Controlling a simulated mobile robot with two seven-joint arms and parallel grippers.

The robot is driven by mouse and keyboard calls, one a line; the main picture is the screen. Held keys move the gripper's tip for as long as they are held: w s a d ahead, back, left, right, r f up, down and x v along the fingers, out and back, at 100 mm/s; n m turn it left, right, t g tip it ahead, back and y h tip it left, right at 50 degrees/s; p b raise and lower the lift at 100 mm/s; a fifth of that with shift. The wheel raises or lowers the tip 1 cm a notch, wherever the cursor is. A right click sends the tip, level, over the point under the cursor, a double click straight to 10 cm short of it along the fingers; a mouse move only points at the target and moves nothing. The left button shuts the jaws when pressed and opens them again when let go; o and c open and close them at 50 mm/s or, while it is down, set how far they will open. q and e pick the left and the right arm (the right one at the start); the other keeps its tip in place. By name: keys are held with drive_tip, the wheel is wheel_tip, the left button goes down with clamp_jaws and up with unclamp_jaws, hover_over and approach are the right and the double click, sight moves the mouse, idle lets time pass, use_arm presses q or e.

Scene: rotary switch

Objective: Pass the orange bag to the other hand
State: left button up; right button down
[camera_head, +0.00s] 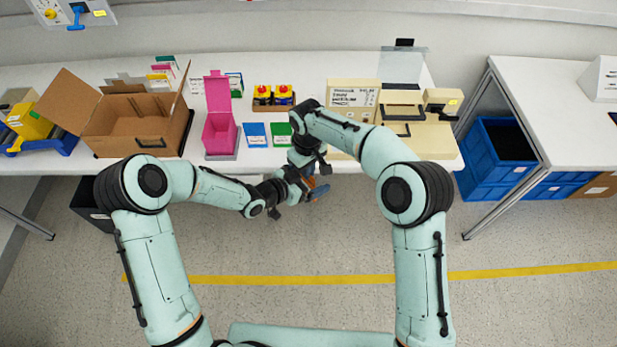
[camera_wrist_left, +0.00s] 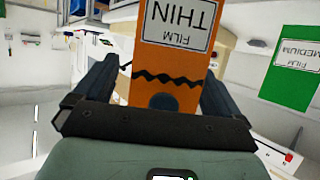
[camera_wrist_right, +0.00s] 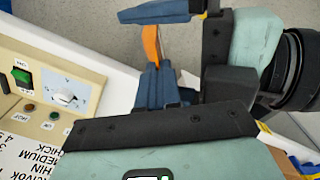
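The orange bag (camera_head: 311,182) is held off the table's front edge, between my two grippers and partly hidden in the head view. In the left wrist view the bag (camera_wrist_left: 172,68) shows its THIN FILM label upside down. My left gripper (camera_wrist_left: 160,75) is open, with one finger on each side of the bag. In the right wrist view the bag (camera_wrist_right: 150,45) is seen nearly edge-on as a thin strip. My right gripper (camera_wrist_right: 151,75) has its fingers together on one end of it. My left gripper's spread finger (camera_wrist_right: 160,12) shows beyond the bag.
Green (camera_head: 281,134) and blue (camera_head: 255,134) packets lie on the table behind the grippers. A pink box (camera_head: 220,132) and cardboard box (camera_head: 130,130) stand left. A beige machine (camera_head: 430,138) stands close right of the right forearm. The floor (camera_head: 290,245) in front is clear.

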use_arm(q)
drive_tip(key=c, duration=0.8)
use_arm(e)
drive_tip(key=c, duration=1.3)
unclamp_jaws()
drive_tip(key=shift+o, duration=0.2)
